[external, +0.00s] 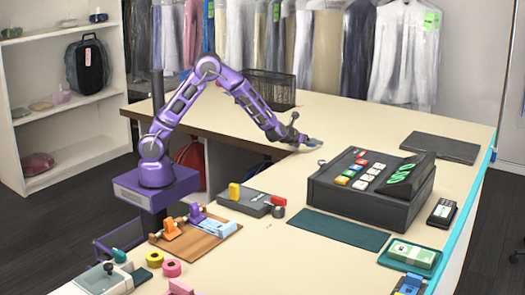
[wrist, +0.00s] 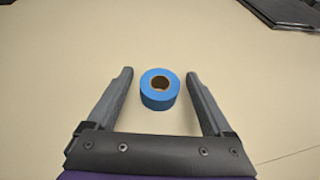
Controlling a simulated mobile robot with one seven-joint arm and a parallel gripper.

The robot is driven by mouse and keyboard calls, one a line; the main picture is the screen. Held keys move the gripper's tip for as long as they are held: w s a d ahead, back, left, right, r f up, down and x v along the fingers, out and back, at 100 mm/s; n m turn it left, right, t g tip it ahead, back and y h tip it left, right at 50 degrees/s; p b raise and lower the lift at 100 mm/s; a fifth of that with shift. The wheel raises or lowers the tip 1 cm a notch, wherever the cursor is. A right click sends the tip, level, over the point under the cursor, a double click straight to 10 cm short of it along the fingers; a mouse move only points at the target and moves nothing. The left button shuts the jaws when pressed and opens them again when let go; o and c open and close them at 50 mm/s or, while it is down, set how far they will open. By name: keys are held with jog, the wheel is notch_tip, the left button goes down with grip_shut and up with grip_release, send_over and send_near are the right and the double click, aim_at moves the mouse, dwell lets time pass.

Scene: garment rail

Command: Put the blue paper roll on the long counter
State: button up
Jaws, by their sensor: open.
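The blue paper roll (wrist: 160,88) stands upright on a cream surface in the wrist view, its hollow core facing up. In the external view a small blue patch at the fingertips appears to be the roll (external: 314,142). My gripper (wrist: 160,75) is open, with one finger on each side of the roll and a gap on both sides. In the external view my gripper (external: 306,141) is low over the cream counter (external: 345,118), left of the black register. The arm partly hides the roll there.
The black register (external: 365,205) stands right of my gripper, with a dark flat pad (external: 440,147) behind it. A wire basket (external: 270,90) is at the back. Yellow and pink rolls (external: 172,267) lie at the front left. The counter between basket and pad is clear.

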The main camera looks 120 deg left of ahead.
jog(key=shift+r, duration=0.1)
jog(key=shift+r+p, duration=0.2)
jog(key=shift+p, duration=0.1)
jog(key=v, duration=1.2)
jog(key=shift+p, duration=0.4)
